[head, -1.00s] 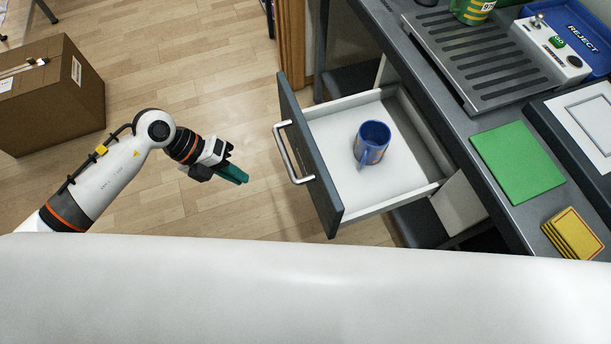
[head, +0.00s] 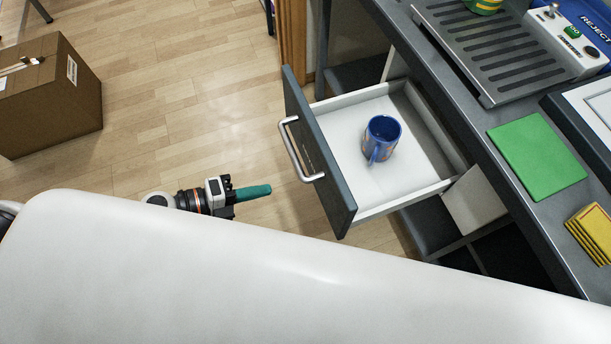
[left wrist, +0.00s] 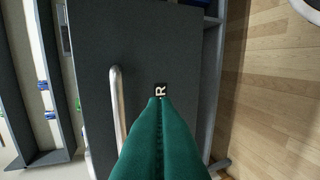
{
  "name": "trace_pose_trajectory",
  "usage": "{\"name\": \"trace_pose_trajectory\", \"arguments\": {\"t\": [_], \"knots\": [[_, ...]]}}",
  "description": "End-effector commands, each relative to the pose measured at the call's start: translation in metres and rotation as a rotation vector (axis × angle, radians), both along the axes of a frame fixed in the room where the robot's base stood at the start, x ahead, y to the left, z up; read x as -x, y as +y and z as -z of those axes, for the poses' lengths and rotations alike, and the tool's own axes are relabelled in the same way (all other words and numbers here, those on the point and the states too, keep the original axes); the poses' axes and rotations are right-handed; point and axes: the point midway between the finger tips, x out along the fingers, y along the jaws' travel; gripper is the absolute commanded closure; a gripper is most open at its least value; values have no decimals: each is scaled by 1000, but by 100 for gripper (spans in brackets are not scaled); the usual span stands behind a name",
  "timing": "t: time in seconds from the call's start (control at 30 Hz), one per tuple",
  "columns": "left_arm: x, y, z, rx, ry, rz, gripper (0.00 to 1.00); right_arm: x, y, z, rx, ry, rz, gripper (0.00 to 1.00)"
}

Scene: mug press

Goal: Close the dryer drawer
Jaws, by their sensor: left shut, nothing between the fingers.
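The dryer drawer (head: 345,209) stands pulled out from under the counter in the head view. It has a dark grey front and a silver bar handle (head: 296,150). A blue mug (head: 381,138) with orange marks stands inside on the white drawer floor. My left gripper (head: 268,190), with green fingers, is shut and empty. It is left of the drawer front and apart from it. In the left wrist view the shut fingers (left wrist: 160,102) point at the dark drawer front (left wrist: 185,50), right of its handle (left wrist: 117,110), near a small "R" label (left wrist: 161,90). My right gripper is not in view.
The dark counter holds a slatted tray (head: 490,50), a green mat (head: 537,155), yellow cards (head: 592,230) and a control box (head: 566,40). A cardboard box (head: 45,95) stands on the floor at left. The wood floor between box and drawer is clear.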

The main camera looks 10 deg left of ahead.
Motion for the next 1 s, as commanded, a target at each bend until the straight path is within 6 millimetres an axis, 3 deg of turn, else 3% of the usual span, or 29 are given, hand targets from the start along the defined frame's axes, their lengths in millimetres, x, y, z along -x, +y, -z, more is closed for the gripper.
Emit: {"name": "trace_pose_trajectory", "arguments": {"t": [0.3,0.5,1.0], "knots": [[-38,-56,19,4,-3,0,100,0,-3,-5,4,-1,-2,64],[-53,-78,19,2,0,1,100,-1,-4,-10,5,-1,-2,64],[-58,-87,21,-1,2,2,100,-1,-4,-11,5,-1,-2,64]]}}
